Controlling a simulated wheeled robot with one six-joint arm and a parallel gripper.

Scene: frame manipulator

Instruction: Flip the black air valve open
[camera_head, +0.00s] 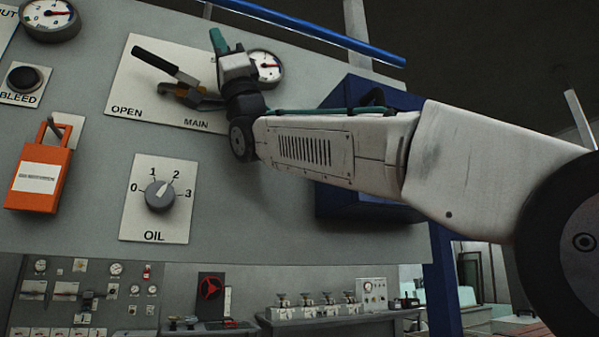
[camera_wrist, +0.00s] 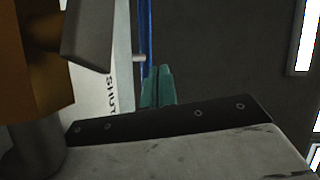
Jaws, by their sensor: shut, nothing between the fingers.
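The air valve's black handle (camera_head: 155,60) sits on a white plate (camera_head: 125,85) marked OPEN and MAIN. It reaches up and left from the brass valve body (camera_head: 188,93), on the side of the word OPEN. My gripper (camera_head: 217,42) is to the right of the handle, apart from its grip, with its teal fingers pointing up. In the wrist view the gripper's fingers (camera_wrist: 157,86) are together and empty. The brass body (camera_wrist: 35,65) and part of the grey-looking handle (camera_wrist: 90,35) are close at left. My wrist hides part of the plate and valve.
A round gauge (camera_head: 265,68) is just behind and right of my gripper. A blue box (camera_head: 345,195) stands out from the panel behind my arm. An OIL knob (camera_head: 160,195), an orange padlock (camera_head: 38,178) and a BLEED button (camera_head: 24,79) are on the panel at left.

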